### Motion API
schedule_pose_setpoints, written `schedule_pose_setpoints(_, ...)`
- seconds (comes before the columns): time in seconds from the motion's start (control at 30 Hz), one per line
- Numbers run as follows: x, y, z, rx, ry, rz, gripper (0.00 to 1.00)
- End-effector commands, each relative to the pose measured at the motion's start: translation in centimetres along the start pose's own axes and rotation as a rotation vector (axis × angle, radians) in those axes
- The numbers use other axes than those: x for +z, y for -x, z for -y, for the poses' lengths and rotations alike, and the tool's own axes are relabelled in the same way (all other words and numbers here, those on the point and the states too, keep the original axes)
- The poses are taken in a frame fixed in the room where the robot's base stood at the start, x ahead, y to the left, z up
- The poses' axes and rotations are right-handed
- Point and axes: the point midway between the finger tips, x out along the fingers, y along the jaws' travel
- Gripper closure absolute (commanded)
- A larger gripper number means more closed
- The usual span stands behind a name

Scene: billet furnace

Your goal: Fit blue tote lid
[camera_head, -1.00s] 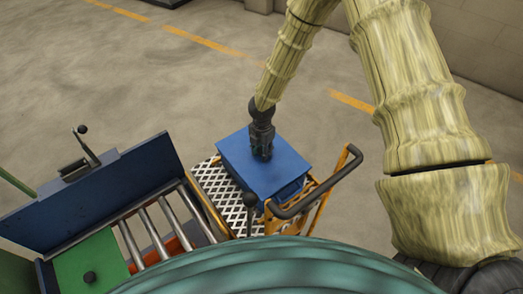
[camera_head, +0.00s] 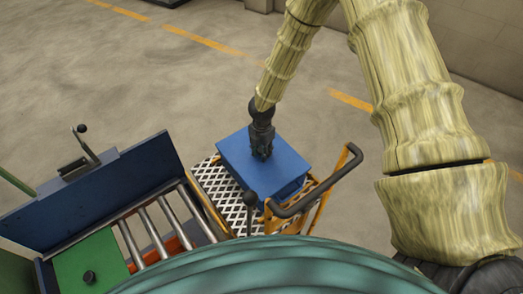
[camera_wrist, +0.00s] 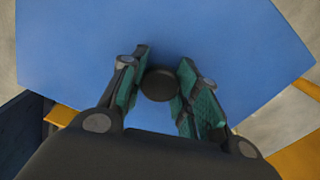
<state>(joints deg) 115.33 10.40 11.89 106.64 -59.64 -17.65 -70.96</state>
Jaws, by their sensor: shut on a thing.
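The blue lid (camera_head: 285,163) is over the blue tote (camera_head: 288,192) on the cart, covering its top in the head view. A gap between lid and tote cannot be made out. My gripper (camera_head: 262,152) is above the lid's middle, pointing down. In the wrist view my gripper (camera_wrist: 160,88) is shut on the lid's round black knob (camera_wrist: 159,84), one green-padded finger on each side. The blue lid (camera_wrist: 215,40) fills most of that view. The inside of the tote is hidden.
The orange cart (camera_head: 318,205) has a white mesh deck (camera_head: 217,183) and a dark push handle (camera_head: 318,190) close to the tote's right side. A roller conveyor (camera_head: 150,228) with a blue side wall (camera_head: 100,195) and a green plate (camera_head: 90,262) stands left. Floor behind is clear.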

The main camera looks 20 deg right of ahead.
Motion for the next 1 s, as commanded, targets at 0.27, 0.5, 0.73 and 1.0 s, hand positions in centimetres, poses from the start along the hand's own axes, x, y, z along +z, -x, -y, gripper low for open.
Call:
schedule_pose_setpoints(0.27, 0.0, -0.26, -0.01, 0.0, 0.0, 0.0, 0.99)
schedule_pose_setpoints(0.5, 0.0, -0.48, 0.0, 0.0, 0.0, 0.0, 0.99)
schedule_pose_setpoints(0.73, 0.0, -0.69, 0.0, 0.0, 0.0, 0.0, 0.99)
schedule_pose_setpoints(1.0, 0.0, -0.86, 0.0, 0.0, 0.0, 0.0, 0.99)
